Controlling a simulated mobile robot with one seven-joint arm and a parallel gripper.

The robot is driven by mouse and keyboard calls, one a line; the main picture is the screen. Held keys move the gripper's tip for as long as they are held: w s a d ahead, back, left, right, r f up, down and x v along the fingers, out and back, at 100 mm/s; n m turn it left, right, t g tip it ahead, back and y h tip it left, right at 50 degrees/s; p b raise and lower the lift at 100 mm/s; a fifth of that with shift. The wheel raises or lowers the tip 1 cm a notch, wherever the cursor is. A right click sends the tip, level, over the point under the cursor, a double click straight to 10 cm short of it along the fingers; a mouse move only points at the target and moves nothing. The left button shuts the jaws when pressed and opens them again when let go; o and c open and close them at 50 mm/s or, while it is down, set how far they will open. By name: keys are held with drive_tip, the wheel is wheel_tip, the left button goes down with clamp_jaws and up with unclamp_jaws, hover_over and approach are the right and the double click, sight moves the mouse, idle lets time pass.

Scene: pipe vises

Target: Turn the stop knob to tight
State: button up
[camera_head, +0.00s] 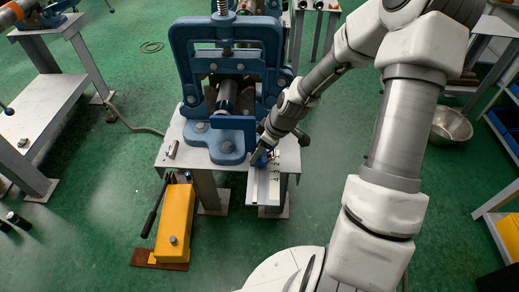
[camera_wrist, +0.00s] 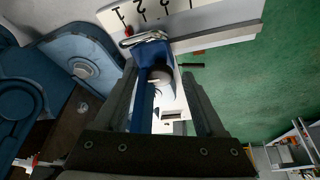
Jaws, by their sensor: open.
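The stop is a blue block (camera_wrist: 150,52) on a white numbered scale (camera_wrist: 185,18) with a metal edge. In the head view my gripper (camera_head: 262,154) reaches down to the scale (camera_head: 266,186) at the bench's front right. There the arm and fingers mostly hide the stop and knob.
The big blue vise frame (camera_head: 186,58) stands on the grey bench (camera_head: 172,158), close left of my gripper. A yellow pump (camera_head: 175,222) with a black lever sits on the floor at front left. A metal bowl (camera_head: 451,125) is at right. Green floor lies open between.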

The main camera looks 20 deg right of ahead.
clamp_jaws()
